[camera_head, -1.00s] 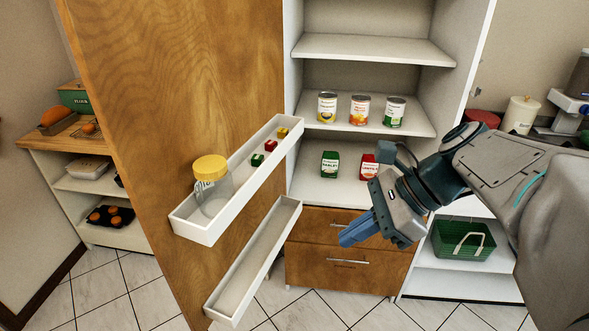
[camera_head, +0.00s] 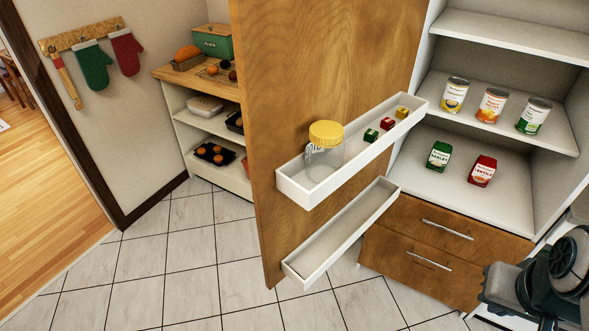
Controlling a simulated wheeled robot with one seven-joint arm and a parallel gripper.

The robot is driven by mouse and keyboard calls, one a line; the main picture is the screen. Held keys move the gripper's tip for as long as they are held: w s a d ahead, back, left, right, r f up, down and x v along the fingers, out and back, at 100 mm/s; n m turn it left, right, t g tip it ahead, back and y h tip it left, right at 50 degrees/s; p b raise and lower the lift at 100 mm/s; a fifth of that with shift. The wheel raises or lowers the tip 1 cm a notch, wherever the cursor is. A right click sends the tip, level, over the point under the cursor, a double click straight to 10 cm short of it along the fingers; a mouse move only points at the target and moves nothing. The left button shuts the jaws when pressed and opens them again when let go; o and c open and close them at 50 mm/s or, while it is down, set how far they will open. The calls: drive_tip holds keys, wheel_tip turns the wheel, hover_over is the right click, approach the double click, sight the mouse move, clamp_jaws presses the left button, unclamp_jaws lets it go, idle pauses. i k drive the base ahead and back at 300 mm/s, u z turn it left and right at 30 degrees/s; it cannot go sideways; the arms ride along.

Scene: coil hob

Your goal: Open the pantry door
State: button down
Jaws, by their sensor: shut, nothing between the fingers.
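The wooden pantry door (camera_head: 330,80) stands wide open, swung out to the left of the pantry. Its inner face is toward me and carries two white door racks. The upper rack (camera_head: 300,186) holds a yellow-lidded jar (camera_head: 325,155) and several small coloured boxes. The lower rack (camera_head: 345,235) is empty. The pantry's white shelves (camera_head: 500,190) are exposed. My gripper (camera_head: 497,312) is at the bottom right corner, apart from the door and below the drawers. It is shut and empty, with its fingertips largely cut off by the frame.
Several cans (camera_head: 492,104) and two boxes, green (camera_head: 439,156) and red (camera_head: 482,171), stand on the pantry shelves. Two wooden drawers (camera_head: 430,240) below are closed. A side shelf unit (camera_head: 205,133) stands behind the door. Tiled floor (camera_head: 165,265) at left is clear.

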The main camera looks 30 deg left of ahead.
sight(299, 64)
drive_tip(key=z, duration=1)
drive_tip(key=k, duration=1.15)
drive_tip(key=u, duration=1.6)
drive_tip(key=i, duration=1)
